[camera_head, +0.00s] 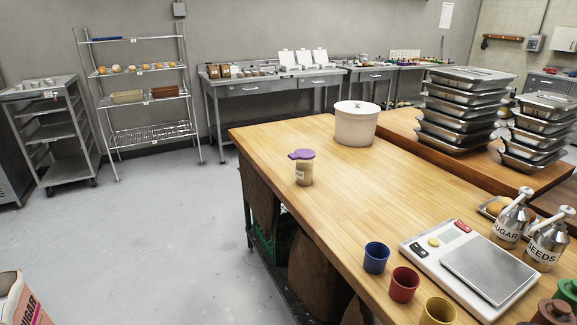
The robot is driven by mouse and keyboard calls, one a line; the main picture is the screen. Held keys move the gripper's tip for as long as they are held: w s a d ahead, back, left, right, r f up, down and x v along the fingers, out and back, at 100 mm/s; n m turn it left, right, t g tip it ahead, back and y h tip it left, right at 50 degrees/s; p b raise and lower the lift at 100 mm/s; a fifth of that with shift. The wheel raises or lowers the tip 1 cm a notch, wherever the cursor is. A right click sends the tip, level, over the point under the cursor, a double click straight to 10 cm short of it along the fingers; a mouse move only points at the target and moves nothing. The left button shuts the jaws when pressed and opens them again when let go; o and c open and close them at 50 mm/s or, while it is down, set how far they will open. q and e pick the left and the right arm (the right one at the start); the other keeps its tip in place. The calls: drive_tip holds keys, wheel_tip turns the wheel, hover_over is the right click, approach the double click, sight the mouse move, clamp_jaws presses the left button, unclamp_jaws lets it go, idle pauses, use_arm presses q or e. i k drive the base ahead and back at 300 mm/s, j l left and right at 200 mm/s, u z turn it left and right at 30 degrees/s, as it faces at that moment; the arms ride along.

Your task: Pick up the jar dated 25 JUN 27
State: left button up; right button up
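A jar (304,172) with a purple lid and pale contents stands upright near the left edge of the wooden table (375,195). It has a small light label whose text is too small to read, so I cannot tell its date. Several small dark and brown containers (225,71) stand on the steel bench at the back wall, also unreadable from here. Neither of my grippers is in view.
A white lidded tub (356,125) stands behind the jar. Blue (376,257), red (404,284) and yellow (438,311) cups and a scale (488,268) are at the front. Sugar (512,220) and seeds (548,240) dispensers stand right. Left floor is mostly clear.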

sight(304, 168)
drive_tip(key=i+j+z, duration=0.25)
drive_tip(key=z, duration=0.15)
drive_tip(key=i+j+z, duration=0.2)
drive_tip(key=j+z, duration=0.25)
drive_tip(key=i+j+z, duration=0.1)
drive_tip(key=j+z, duration=0.3)
drive_tip(key=j, duration=0.2)
drive_tip(key=j+z, duration=0.4)
drive_tip(key=j, duration=0.15)
drive_tip(key=j+z, duration=0.45)
drive_tip(key=i+j, duration=0.05)
drive_tip(key=j, duration=0.05)
